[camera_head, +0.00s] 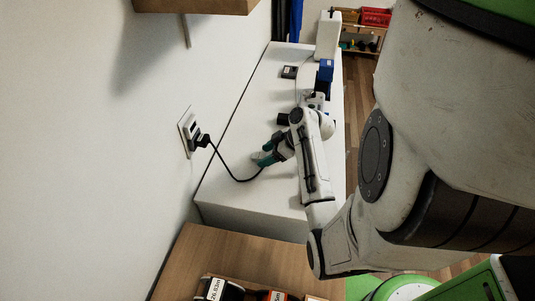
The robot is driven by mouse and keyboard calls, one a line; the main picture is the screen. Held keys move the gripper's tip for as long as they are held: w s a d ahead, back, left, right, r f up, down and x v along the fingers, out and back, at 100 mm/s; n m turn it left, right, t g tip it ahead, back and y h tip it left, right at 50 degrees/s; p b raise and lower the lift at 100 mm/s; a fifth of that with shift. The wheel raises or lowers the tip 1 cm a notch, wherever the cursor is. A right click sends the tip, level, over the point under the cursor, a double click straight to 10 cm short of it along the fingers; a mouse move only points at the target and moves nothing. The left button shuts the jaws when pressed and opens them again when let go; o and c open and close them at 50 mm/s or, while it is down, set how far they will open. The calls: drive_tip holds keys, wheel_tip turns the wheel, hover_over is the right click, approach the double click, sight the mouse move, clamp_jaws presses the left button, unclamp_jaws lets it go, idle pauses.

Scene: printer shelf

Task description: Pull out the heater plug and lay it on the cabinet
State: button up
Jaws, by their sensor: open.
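A black plug (201,140) sits in a wall socket (186,122) on the white wall at the left. Its black cord (226,170) hangs down in a curve onto the white cabinet (238,196) and passes out of sight near my gripper. My gripper (262,156), with teal fingertips, is open over the cabinet top, to the right of the plug and apart from it. I see nothing between its fingers, though the view there is small. The cord's far end is hidden behind my arm.
A small dark box (289,72) lies on the cabinet's far part, and a white upright unit (328,35) stands at its far end. A wooden shelf (190,5) juts from the wall above. A wooden surface (195,252) with labelled boxes is nearest. The cabinet's near left top is clear.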

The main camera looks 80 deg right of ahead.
drive_tip(key=shift+s+r, duration=0.1)
drive_tip(key=v, duration=1)
drive_tip(key=shift+s+r+b, duration=0.15)
drive_tip(key=shift+r+b, duration=0.1)
drive_tip(key=shift+b, duration=0.05)
idle(0.3)
